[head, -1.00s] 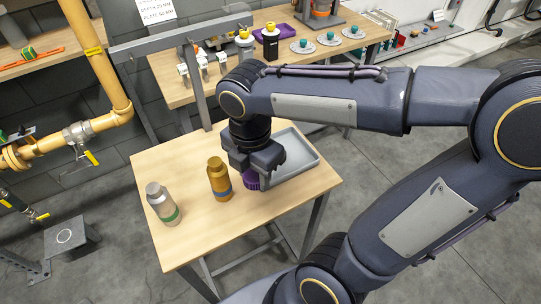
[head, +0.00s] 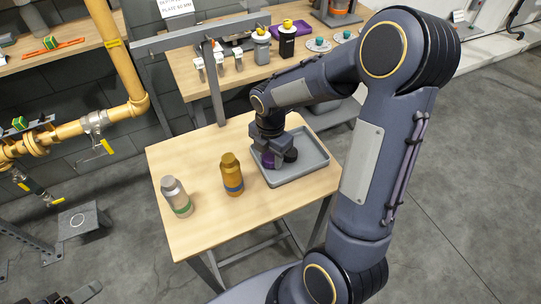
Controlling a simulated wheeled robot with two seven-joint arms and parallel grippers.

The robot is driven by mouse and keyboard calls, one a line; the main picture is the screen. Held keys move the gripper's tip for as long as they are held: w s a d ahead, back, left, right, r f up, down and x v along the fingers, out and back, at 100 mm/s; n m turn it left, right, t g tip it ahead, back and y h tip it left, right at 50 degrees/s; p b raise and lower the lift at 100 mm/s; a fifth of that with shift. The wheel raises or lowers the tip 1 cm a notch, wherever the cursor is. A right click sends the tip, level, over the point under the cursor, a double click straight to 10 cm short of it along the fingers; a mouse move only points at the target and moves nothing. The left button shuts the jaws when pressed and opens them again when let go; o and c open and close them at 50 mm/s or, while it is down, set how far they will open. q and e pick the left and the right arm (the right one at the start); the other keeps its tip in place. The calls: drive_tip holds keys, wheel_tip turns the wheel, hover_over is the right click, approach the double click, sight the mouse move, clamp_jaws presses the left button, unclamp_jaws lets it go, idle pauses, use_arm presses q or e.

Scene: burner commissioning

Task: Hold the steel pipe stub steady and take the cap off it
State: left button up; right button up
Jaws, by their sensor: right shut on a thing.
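My right gripper (head: 268,151) points down over the grey tray (head: 312,167) on the wooden table. It is shut on a small purple piece (head: 267,161), mostly covered by the fingers. Whether it touches the tray I cannot tell. A dark round piece (head: 291,155) shows just right of the fingers, in or above the tray. I cannot make out a steel pipe stub or tell whether the purple piece is its cap. My left gripper cannot be made out.
A silver bottle with a green band (head: 175,196) and a golden-brown bottle with a blue band (head: 231,175) stand upright left of the tray. The table's (head: 208,233) front is clear. A grey metal frame (head: 214,90) rises behind. Yellow pipework (head: 122,62) runs at left.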

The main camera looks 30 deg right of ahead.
sight(270, 156)
drive_tip(key=shift+f, duration=0.3)
drive_tip(key=shift+f, duration=0.2)
drive_tip(key=o, duration=1.1)
drive_tip(key=shift+r, duration=0.15)
wheel_tip(270, 156, up, 11)
drive_tip(key=s+a+r+m+t+y, duration=0.1)
drive_tip(key=s+a+m+t, duration=0.1)
drive_tip(key=s+m, duration=0.3)
drive_tip(key=s+a+m+t+y, duration=0.1)
drive_tip(key=s+a+m, duration=0.1)
drive_tip(key=s+m, duration=0.4)
drive_tip(key=s+a+r+m+t+y, duration=0.1)
drive_tip(key=s+m, duration=0.5)
drive_tip(key=m, duration=0.6)
drive_tip(key=shift+a+r+t+y, duration=0.15)
drive_tip(key=shift+a+t+y, duration=0.05)
drive_tip(key=shift+a+t, duration=0.25)
drive_tip(key=shift+a+r+t+y, duration=0.2)
drive_tip(key=shift+a+t, duration=0.15)
drive_tip(key=shift+a, duration=0.2)
